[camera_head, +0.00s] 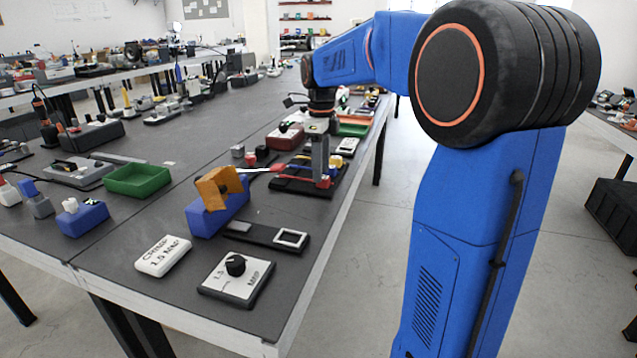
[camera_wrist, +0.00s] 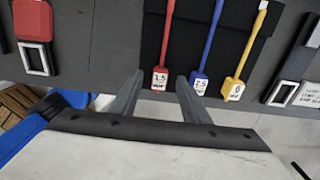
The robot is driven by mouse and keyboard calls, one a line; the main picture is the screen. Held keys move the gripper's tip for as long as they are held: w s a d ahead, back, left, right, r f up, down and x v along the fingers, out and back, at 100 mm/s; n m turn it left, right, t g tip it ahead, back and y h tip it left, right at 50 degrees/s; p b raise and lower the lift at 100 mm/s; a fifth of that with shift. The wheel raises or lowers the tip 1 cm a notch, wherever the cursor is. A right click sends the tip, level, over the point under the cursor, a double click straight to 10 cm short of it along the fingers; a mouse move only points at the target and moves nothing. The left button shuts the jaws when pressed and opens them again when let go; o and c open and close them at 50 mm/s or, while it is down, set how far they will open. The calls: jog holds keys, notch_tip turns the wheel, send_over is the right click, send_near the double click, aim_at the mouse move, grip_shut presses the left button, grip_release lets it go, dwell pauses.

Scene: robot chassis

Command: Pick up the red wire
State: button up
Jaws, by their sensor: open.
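The red wire (camera_wrist: 167,40) lies on a black mat (camera_wrist: 187,42) in the wrist view, its labelled red end block pointing toward my gripper. A blue wire (camera_wrist: 211,40) and a yellow wire (camera_wrist: 249,51) lie to its right on the same mat. My gripper (camera_wrist: 160,78) is open, with one finger on either side of the red wire's labelled end in the picture. I cannot tell how high the fingers are above it. In the head view my gripper (camera_head: 320,165) is over the mat near the table's right edge; the wires are hard to tell apart there.
An orange part on a blue block (camera_head: 205,222), a green tray (camera_head: 137,180), a crimp label block (camera_head: 163,256) and a knob box (camera_head: 236,282) stand on the grey table nearer the camera. A red block (camera_wrist: 33,20) lies left of the mat in the wrist view.

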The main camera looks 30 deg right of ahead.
jog(key=shift+f, duration=0.8)
grip_shut()
jog(key=shift+r, duration=0.15)
notch_tip(320, 180, up, 10)
jog(key=shift+s, duration=0.1)
